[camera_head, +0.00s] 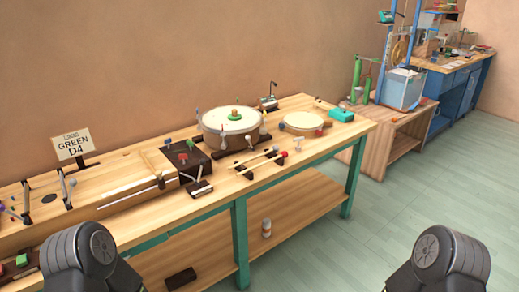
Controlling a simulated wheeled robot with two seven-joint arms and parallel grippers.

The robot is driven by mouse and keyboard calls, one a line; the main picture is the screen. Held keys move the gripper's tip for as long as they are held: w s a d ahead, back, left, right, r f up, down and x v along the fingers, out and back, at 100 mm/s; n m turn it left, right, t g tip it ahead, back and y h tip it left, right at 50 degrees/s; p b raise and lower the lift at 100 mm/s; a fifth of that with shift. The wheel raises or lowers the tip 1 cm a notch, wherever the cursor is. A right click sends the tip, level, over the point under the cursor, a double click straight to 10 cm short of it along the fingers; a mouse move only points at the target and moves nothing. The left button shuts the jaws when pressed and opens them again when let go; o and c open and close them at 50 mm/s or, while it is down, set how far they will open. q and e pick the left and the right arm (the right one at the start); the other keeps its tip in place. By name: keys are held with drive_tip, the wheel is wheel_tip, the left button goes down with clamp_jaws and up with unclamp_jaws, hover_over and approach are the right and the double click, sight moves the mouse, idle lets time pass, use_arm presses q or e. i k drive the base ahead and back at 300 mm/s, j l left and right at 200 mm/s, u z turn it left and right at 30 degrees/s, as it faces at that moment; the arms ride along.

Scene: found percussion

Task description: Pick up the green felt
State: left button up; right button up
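A small green piece (234,114) sits on top of the large round drum (212,138) on the long wooden bench. Another small green block (22,260) lies at the bench's near left end, beside a red one. Both are too small for me to tell which is felt. Only dark rounded parts of my two arms show, at the bottom left and bottom right. Neither gripper is in view, and neither arm is seen touching anything.
A sign reading "GREEN D4" (73,144) stands at the bench's back left. Green floor (345,245) is open in front.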

sight(235, 116)
drive_tip(key=i+l, duration=2.05)
drive_tip(key=i, duration=0.15)
drive_tip(key=k+l+z, duration=0.05)
